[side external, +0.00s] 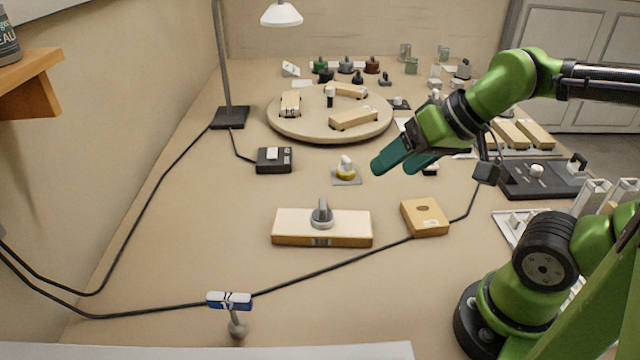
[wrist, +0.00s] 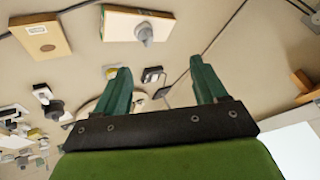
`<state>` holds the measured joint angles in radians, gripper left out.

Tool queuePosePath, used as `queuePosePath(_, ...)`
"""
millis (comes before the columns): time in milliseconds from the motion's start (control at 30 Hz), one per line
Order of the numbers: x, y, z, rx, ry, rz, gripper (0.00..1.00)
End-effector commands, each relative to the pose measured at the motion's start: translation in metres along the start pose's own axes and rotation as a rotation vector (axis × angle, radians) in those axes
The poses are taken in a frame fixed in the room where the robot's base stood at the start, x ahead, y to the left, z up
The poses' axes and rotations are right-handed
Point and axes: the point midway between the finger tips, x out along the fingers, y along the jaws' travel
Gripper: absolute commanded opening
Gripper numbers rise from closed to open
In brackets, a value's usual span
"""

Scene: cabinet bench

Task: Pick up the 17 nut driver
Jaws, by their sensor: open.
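My gripper (side external: 394,166) is in the air right of the middle of the bench, with its teal fingers apart and nothing between them. In the wrist view the gripper (wrist: 161,66) also shows open and empty. No thing carries a readable 17, so I cannot tell for certain which is the nut driver. A T-shaped piece with a blue and white bar (side external: 230,300) and a grey stem stands at the front left of the bench, well away from my gripper. Its marking is too small to read.
A wooden block with a grey knob (side external: 290,228) and a tan box (side external: 425,218) lie mid-bench. A round turntable (side external: 290,130) with wooden pieces stands behind. A lamp base (side external: 230,117) and black cables are at the left.

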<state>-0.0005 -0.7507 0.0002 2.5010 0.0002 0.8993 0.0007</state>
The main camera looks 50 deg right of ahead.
Motion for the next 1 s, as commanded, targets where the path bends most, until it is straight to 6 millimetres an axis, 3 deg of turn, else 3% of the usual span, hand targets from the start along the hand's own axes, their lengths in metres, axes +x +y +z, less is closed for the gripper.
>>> queuePosePath(367,0.000,0.000,0.000,0.000,0.000,0.000,0.71)
queuePosePath(500,0.000,0.000,0.000,0.000,0.000,0.000,0.50)
queuePosePath(767,0.000,0.000,0.000,-0.001,-0.001,0.000,0.49)
queuePosePath(900,0.012,-0.009,0.009,-0.037,-0.065,-0.006,0.49)
queuePosePath(1000,0.026,-0.029,0.007,-0.104,-0.139,-0.012,0.49)
